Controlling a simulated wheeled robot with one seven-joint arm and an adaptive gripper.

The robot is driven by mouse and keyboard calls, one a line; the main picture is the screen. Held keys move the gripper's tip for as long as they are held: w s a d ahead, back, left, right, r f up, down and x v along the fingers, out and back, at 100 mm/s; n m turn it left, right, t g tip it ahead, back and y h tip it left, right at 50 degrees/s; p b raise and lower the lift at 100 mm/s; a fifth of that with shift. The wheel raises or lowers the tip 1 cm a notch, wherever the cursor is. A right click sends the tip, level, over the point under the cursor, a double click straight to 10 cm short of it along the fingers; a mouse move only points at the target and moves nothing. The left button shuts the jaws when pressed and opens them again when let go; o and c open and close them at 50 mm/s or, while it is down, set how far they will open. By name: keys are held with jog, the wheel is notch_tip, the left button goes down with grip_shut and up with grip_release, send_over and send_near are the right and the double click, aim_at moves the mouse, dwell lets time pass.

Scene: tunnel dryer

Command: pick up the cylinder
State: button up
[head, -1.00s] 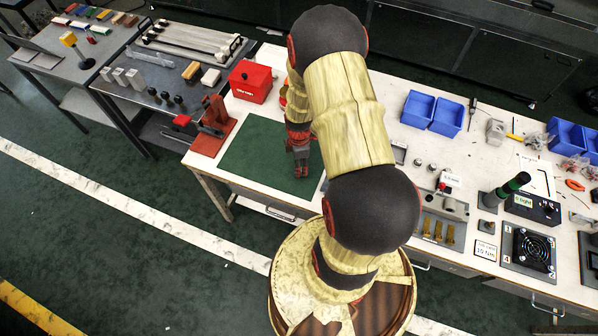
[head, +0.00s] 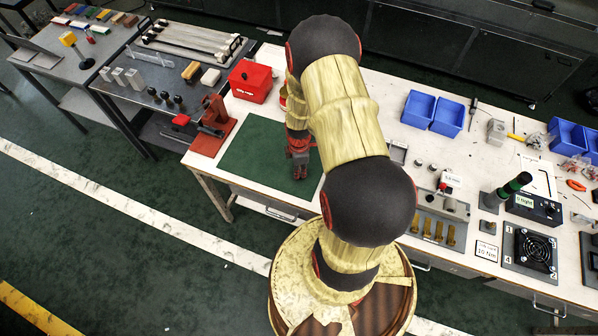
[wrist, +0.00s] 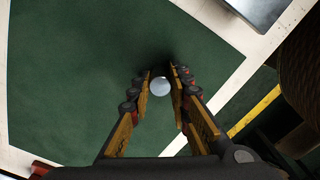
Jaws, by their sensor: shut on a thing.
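The cylinder (wrist: 160,86) shows in the wrist view as a small, pale grey round end between my fingertips. My gripper (wrist: 159,83) is shut on it, with one finger on each side. In the head view my gripper (head: 300,172) points down over the right part of the green mat (head: 250,155). The cylinder cannot be made out in that view. I cannot tell whether it touches the mat.
A red press-like tool (head: 212,128) stands left of the mat, and a red box (head: 250,81) stands behind it. Blue bins (head: 432,112) and small fixtures lie to the right. The mat's left part is clear.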

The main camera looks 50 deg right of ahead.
grip_shut()
jog(key=shift+r, duration=0.65)
jog(key=s+d+r+p, duration=0.1)
jog(key=d+r, duration=1)
jog(key=d, duration=0.3)
jog(key=shift+s+r+p, duration=0.3)
jog(key=shift+s+r, duration=0.05)
jog(key=shift+s, duration=0.05)
